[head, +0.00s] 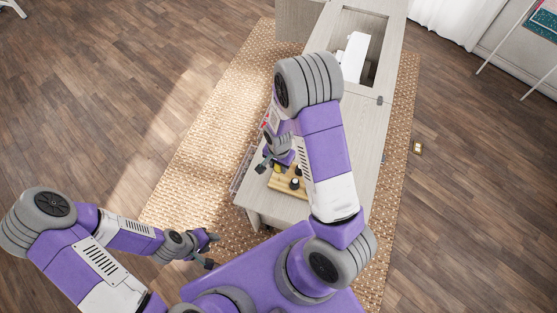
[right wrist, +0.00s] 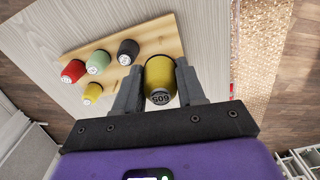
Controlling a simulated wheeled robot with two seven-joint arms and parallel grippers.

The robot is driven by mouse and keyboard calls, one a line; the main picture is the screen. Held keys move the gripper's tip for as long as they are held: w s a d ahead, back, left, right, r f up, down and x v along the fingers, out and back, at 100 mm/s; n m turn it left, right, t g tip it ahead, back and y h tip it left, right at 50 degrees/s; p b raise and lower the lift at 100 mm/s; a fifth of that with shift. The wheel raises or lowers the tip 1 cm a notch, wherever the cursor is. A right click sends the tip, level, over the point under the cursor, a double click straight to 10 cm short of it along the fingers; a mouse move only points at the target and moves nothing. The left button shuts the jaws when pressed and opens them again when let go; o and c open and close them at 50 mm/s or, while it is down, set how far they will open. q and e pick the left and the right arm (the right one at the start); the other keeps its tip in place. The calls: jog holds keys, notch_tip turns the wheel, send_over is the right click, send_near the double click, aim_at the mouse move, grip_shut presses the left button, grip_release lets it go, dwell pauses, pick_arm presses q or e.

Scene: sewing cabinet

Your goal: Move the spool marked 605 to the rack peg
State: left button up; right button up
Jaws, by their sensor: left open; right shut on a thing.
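The yellow spool marked 605 (right wrist: 160,82) is between the two fingers of my right gripper (right wrist: 158,68) in the right wrist view, and its numbered end faces the camera. My right gripper (head: 266,164) shows small in the head view, at the near left part of the cabinet top. The gripper is shut on the spool, beside the wooden rack board (right wrist: 160,32). I cannot tell whether the spool touches the board. My left gripper (head: 211,251) is open and empty, low over the woven rug, away from the cabinet.
On the board stand a red spool (right wrist: 73,71), a green spool (right wrist: 97,62), a black spool (right wrist: 128,52) and another yellow spool (right wrist: 92,92). The cabinet top (head: 345,180) has an opening with a white machine (head: 353,57) at its far end. Bare top lies around the board.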

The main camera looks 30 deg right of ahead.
notch_tip(320, 180, down, 5)
jog(key=b, duration=0.3)
jog(key=shift+b, duration=0.35)
jog(key=shift+r, duration=0.1)
jog(key=shift+f+b, duration=0.6)
jog(key=shift+f, duration=0.15)
jog(key=shift+f+b, duration=1.35)
jog(key=shift+f, duration=0.15)
jog(key=o, duration=1.1)
